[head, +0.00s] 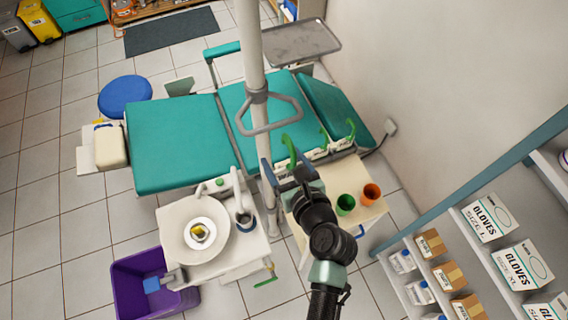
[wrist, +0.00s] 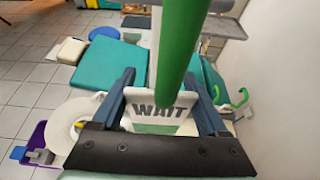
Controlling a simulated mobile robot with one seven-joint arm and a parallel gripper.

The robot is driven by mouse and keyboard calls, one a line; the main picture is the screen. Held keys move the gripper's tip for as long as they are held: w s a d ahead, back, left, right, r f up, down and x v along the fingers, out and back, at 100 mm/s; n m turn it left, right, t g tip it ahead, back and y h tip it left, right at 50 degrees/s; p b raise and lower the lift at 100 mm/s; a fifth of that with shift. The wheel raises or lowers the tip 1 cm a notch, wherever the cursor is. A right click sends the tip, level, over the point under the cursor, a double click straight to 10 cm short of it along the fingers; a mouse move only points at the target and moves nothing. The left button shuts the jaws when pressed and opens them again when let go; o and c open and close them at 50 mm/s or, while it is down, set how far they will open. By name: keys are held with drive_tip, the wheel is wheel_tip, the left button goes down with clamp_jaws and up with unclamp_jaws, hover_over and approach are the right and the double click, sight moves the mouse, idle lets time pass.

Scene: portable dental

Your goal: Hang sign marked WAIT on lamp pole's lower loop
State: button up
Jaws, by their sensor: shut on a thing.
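My gripper (head: 285,172) is shut on the WAIT sign (wrist: 157,108), a white plate with dark letters and a green band, set between the two blue fingers in the wrist view. The sign's green hook (head: 289,150) rises above the fingers; in the wrist view the hook (wrist: 182,45) is large and close to the camera. The white lamp pole (head: 252,50) stands left of my gripper and carries a grey loop (head: 268,130). In the head view the hook shows below and right of this loop; I cannot tell whether they touch. No second loop shows.
A small table below holds a green cup (head: 345,204) and an orange cup (head: 371,193). A basin unit (head: 175,220) stands left; a glove shelf (head: 450,212) stands right.

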drive_tip(key=b+x, duration=0.4)
drive_tip(key=x, duration=0.4)
drive_tip(key=shift+b, duration=0.3)
idle(0.4)
drive_tip(key=shift+w+r, duration=0.1)
drive_tip(key=o, duration=1.2)
drive_tip(key=shift+o, duration=0.2)
drive_tip(key=b+v, duration=0.1)
drive_tip(key=v, duration=1.2)
drive_tip(key=shift+b, duration=0.3)
